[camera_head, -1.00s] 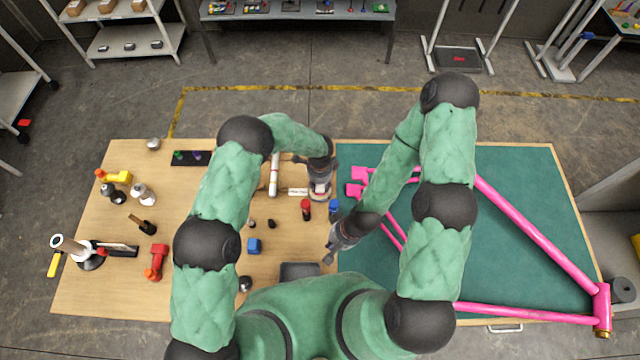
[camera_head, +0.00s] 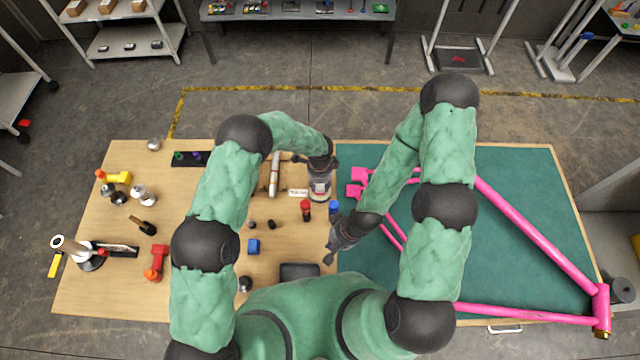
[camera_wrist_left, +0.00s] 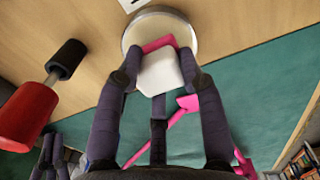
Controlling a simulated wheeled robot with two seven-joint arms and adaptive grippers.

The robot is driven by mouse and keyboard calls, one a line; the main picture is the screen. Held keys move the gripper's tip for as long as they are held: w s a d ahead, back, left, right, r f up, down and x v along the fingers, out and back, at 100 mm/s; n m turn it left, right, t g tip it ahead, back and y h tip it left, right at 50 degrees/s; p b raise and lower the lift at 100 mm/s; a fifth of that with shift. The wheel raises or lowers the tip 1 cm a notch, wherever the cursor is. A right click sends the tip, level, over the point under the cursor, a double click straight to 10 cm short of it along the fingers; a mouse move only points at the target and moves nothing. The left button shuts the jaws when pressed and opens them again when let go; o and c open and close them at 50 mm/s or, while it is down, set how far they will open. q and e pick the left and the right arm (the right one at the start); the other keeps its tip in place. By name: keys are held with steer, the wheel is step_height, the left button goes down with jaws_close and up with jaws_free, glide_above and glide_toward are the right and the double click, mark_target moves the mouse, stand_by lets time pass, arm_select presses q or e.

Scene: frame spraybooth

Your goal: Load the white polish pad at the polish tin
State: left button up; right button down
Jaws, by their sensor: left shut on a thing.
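The white polish pad (camera_wrist_left: 160,72) is between the fingers of my left gripper (camera_wrist_left: 158,72) in the left wrist view. The gripper is shut on it. The polish tin (camera_wrist_left: 187,22) is a round, shallow tin with a pale metal rim, right at the pad's far end. In the head view my left gripper (camera_head: 320,168) is over the tin and hides the pad. My right gripper (camera_head: 331,252) hangs lower, near the board's left edge; its finger opening is unclear.
A pink frame (camera_head: 535,235) lies on the green mat (camera_head: 490,250). A dark tray (camera_head: 299,272) sits near my body.

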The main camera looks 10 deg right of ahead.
arm_select(q)
steer(key=shift+r+p, duration=1)
steer(key=shift+r, duration=1.9)
